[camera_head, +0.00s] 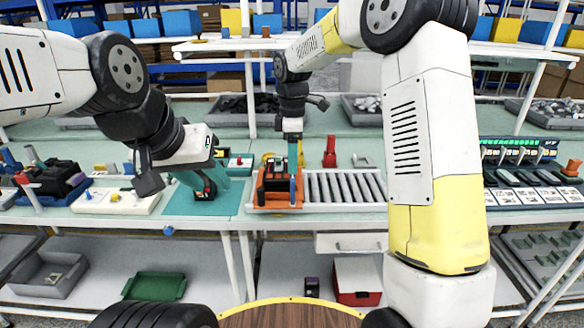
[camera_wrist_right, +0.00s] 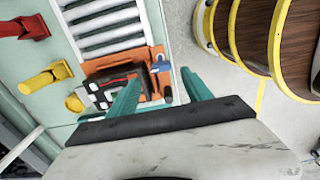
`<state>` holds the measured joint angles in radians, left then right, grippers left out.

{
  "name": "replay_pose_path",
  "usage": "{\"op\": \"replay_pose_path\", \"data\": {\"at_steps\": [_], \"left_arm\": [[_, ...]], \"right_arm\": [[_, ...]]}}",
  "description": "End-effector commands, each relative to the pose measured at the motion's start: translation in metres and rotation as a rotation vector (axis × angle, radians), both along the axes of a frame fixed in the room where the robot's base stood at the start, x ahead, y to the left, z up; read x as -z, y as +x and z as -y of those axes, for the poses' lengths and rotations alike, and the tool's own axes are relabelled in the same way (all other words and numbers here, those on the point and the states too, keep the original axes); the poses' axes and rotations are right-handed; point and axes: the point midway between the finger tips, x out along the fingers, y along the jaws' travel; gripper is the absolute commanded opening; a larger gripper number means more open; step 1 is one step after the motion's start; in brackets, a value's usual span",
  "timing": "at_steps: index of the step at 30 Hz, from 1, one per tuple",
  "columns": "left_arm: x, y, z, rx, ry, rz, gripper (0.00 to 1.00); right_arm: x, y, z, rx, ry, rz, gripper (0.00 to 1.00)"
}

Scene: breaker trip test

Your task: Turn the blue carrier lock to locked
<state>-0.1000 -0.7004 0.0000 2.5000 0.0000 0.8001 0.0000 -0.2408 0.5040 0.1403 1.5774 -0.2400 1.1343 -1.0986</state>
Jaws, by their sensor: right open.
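The orange carrier (camera_head: 272,207) sits at the left end of the roller track, with a black device (camera_head: 275,180) on it. The blue carrier lock (camera_head: 292,190) stands upright at the carrier's front right. In the right wrist view a blue piece (camera_wrist_right: 167,93) shows at the orange carrier's edge (camera_wrist_right: 157,58). My right gripper (camera_wrist_right: 160,94) is open, its teal fingers apart on either side of the blue piece; I cannot tell if they touch it. My left gripper (camera_head: 206,182) is at a black and red device (camera_head: 204,191) over the teal mat (camera_head: 180,200); its grip is unclear.
The roller track (camera_head: 340,188) runs right from the carrier. A red piece (camera_head: 330,152) stands behind it, and a yellow piece shows in the wrist view (camera_wrist_right: 45,78). A white board (camera_head: 115,202) lies left of the mat. A lit panel (camera_head: 520,155) stands at the right.

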Motion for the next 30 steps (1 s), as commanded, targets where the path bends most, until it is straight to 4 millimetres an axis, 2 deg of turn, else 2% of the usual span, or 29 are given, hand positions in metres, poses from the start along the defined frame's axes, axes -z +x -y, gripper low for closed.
{"op": "replay_pose_path", "data": {"at_steps": [3, 9, 13, 21, 23, 30], "left_arm": [[0.000, 0.000, 0.000, 0.000, 0.000, 0.000, 0.36], [0.000, 0.000, 0.000, 0.000, 0.000, 0.000, 0.36], [0.000, 0.000, 0.000, 0.000, 0.000, 0.000, 0.36], [0.000, 0.000, 0.000, 0.000, 0.000, 0.000, 0.36], [0.000, 0.000, 0.000, 0.000, 0.000, 0.000, 0.36], [0.000, 0.000, 0.000, 0.000, 0.000, 0.000, 0.36]], "right_arm": [[0.021, -0.001, 0.001, 0.001, -0.001, -0.002, 0.58], [0.049, -0.001, 0.000, 0.001, -0.001, -0.001, 0.58], [0.058, -0.001, 0.001, 0.002, 0.000, 0.000, 0.58], [0.060, 0.000, 0.001, 0.003, 0.000, 0.001, 0.58], [0.060, 0.000, 0.001, 0.003, 0.000, 0.001, 0.50], [0.060, 0.000, 0.000, 0.003, 0.001, 0.001, 0.03]]}}
